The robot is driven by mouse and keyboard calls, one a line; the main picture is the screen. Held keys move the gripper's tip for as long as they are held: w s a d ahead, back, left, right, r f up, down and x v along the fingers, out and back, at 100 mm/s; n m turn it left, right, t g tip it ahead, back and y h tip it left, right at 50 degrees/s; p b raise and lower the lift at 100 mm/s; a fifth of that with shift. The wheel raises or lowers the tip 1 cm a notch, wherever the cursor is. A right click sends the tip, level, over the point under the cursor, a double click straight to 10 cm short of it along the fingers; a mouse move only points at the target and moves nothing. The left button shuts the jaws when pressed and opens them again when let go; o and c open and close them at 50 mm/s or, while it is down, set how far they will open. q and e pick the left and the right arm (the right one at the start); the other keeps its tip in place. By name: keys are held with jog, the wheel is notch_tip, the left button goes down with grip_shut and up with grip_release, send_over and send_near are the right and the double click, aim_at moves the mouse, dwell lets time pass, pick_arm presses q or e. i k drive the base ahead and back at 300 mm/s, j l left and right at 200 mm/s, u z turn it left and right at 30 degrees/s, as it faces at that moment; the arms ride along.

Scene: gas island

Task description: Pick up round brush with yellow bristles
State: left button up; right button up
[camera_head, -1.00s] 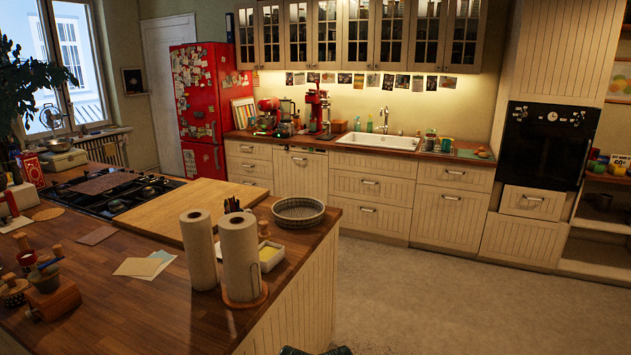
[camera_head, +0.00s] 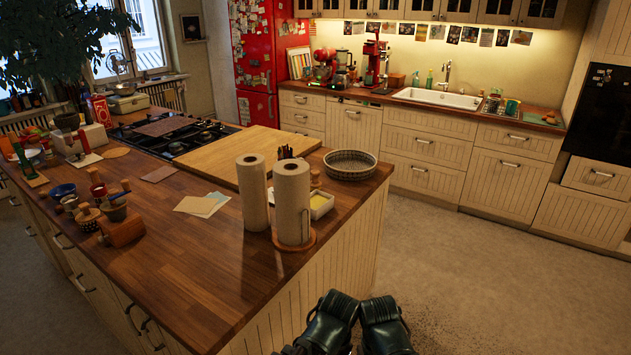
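I cannot clearly make out a round brush with yellow bristles. Several small wooden-handled items stand at the left of the island counter (camera_head: 200,270). One is a squat round item with a wooden knob (camera_head: 88,217), and beside it lies a wooden block-like item (camera_head: 123,232). Their bristles, if any, are too small to tell. Two dark green parts of my arms show at the bottom edge, left (camera_head: 333,318) and right (camera_head: 385,322), side by side, beyond the island's right side and far from those items. Their fingertips cannot be made out.
Two paper towel rolls (camera_head: 292,200) stand near the island's right edge, with a white tray (camera_head: 321,206) and a woven round basket (camera_head: 350,166) behind them. A cutting board (camera_head: 225,158) lies by the gas hob (camera_head: 175,137). The floor (camera_head: 470,270) right of the island is clear.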

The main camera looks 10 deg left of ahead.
aim_at(314, 183)
jog(key=i+l+u, duration=0.25)
jog(key=i+l, duration=0.55)
jog(key=i, duration=0.15)
jog(key=i+l+u, duration=0.25)
jog(key=i+l, duration=0.6)
jog(key=l, duration=0.15)
